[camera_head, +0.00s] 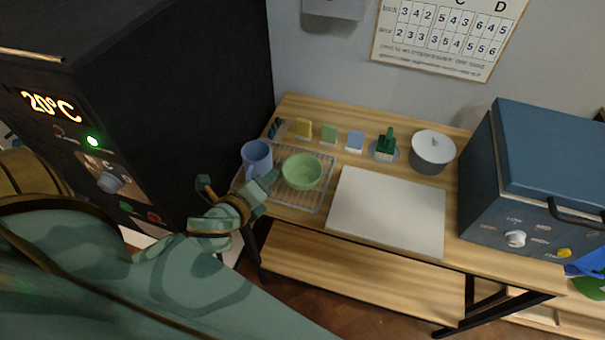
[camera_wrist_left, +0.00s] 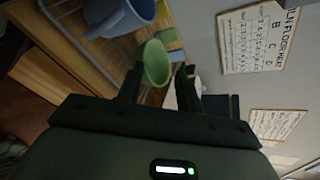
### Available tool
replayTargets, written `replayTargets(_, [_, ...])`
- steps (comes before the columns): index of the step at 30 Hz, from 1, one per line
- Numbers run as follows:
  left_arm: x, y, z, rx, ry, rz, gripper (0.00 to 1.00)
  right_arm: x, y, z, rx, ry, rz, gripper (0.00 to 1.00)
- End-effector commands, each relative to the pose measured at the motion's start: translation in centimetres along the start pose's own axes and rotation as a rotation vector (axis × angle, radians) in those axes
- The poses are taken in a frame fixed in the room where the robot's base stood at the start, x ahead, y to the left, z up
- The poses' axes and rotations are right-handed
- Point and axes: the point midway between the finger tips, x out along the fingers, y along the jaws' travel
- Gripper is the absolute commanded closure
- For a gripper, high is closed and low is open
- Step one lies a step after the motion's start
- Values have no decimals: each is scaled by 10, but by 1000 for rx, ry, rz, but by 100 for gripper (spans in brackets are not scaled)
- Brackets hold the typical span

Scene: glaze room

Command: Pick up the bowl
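The light green bowl (camera_head: 302,171) sits upright on a wire rack (camera_head: 291,202) at the left end of the wooden table. It also shows in the left wrist view (camera_wrist_left: 156,62), beyond my left fingers and between them. My left gripper (camera_head: 238,184) is open and empty, to the left of the bowl and apart from it, near the table's front left edge. Its two spread fingers also show in the left wrist view (camera_wrist_left: 161,76). My right gripper is in neither view.
A blue mug (camera_head: 257,159) stands on the rack just left of the bowl, close to my left gripper. A white board (camera_head: 388,211) lies right of the rack. Small coloured tiles (camera_head: 329,134) line the back. A grey pot (camera_head: 432,152) and blue kiln (camera_head: 545,160) stand farther right.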

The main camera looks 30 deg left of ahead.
Motion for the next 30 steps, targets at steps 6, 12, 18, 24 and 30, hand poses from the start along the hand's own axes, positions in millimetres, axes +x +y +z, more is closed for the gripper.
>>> replayTargets(6, [18, -1, -3, 751, 118, -313, 64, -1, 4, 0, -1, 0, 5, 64])
replayTargets(12, [16, 17, -9, 1298, 203, -586, 64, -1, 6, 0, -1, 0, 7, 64])
replayTargets(18, [29, 15, -19, 1415, 216, -659, 64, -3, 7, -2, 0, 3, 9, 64])
replayTargets(24, [58, 4, -38, 1409, 215, -655, 64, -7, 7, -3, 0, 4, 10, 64])
replayTargets(30, [71, 0, -48, 1408, 216, -654, 64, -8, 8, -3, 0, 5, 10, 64])
